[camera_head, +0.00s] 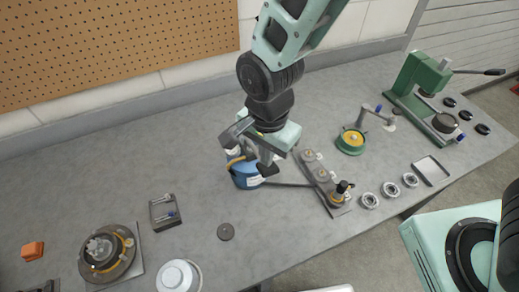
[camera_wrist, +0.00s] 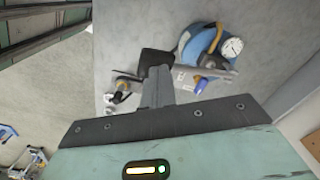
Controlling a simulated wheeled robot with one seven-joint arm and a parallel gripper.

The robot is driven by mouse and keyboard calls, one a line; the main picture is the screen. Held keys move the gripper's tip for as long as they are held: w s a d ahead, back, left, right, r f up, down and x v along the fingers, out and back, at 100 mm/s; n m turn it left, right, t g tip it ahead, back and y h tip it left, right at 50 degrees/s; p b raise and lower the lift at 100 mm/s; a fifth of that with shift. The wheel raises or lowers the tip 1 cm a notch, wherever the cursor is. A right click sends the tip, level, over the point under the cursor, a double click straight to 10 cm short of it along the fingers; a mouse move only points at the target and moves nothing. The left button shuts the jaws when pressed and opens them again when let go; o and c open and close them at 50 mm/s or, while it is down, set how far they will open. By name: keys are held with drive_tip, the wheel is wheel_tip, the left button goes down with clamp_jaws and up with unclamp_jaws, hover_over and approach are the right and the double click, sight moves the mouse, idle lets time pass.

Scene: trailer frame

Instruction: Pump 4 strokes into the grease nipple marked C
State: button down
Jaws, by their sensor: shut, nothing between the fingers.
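A blue grease pump (camera_head: 243,178) stands on the bench, partly hidden behind my gripper (camera_head: 267,166). In the wrist view the blue body (camera_wrist: 198,45) shows with a white round gauge (camera_wrist: 232,47) and a lever-like grey part beside it. A dark thin bar or hose runs from the pump towards a grey plate with several round fittings (camera_head: 320,175). A black fitting (camera_head: 342,188) with an orange part stands at its near end. No letter C is legible. My gripper is shut and empty, also seen in the wrist view (camera_wrist: 157,72), close beside the pump; contact cannot be told.
A green-rimmed dish (camera_head: 351,141) and a green press (camera_head: 425,95) stand to the right. Several ring bearings (camera_head: 390,189) and a tray (camera_head: 431,171) lie near the front edge. A round hub (camera_head: 108,252), a small rack (camera_head: 165,213) and a white disc (camera_head: 177,277) are at left. The back left bench is clear.

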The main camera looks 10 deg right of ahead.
sight(268, 171)
drive_tip(key=shift+s+f, duration=0.1)
idle(0.3)
drive_tip(key=shift+s+d+f+b, duration=0.1)
drive_tip(key=shift+s+f+b, duration=0.15)
drive_tip(key=shift+f+b, duration=0.65)
drive_tip(key=shift+f, duration=0.25)
drive_tip(key=shift+s+f+b, duration=0.15)
drive_tip(key=shift+f+b, duration=0.45)
drive_tip(key=shift+f, duration=0.5)
